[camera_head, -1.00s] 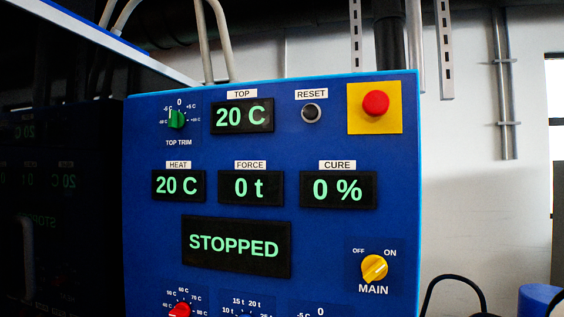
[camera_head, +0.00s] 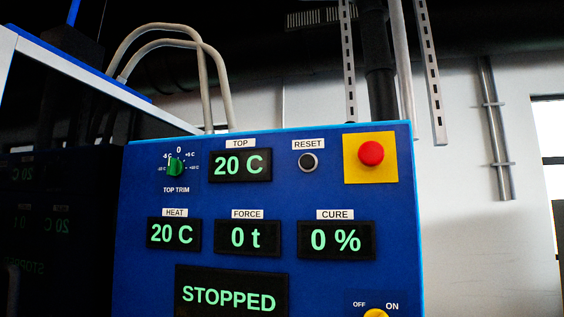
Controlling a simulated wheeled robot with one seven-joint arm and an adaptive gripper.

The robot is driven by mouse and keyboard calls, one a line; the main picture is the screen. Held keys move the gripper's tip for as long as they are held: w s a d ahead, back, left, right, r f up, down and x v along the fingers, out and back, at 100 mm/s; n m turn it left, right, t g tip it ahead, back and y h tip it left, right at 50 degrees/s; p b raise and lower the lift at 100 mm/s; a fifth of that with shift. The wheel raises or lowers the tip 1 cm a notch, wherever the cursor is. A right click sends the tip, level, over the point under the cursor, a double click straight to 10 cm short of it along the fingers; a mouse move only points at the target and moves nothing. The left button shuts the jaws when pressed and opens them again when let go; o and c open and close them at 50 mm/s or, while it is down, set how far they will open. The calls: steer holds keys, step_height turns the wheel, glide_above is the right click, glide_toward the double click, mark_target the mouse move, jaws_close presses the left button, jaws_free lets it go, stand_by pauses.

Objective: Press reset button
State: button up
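The reset button (camera_head: 308,162) is a small round black button with a pale ring, on the upper part of the blue control panel (camera_head: 140,280). A white label reading RESET (camera_head: 308,145) sits just above it. It lies between the TOP display (camera_head: 240,165), which reads 20 C, and a red mushroom button (camera_head: 371,153) on a yellow plate. The status display (camera_head: 231,298) reads STOPPED. My gripper is not in view, and nothing covers the reset button.
A green TOP TRIM knob (camera_head: 175,167) is at the panel's upper left. HEAT, FORCE and CURE displays form a row below. The yellow MAIN knob (camera_head: 376,313) is cut off by the lower edge. Beige hoses (camera_head: 207,80) rise behind the panel. A pale wall lies to the right.

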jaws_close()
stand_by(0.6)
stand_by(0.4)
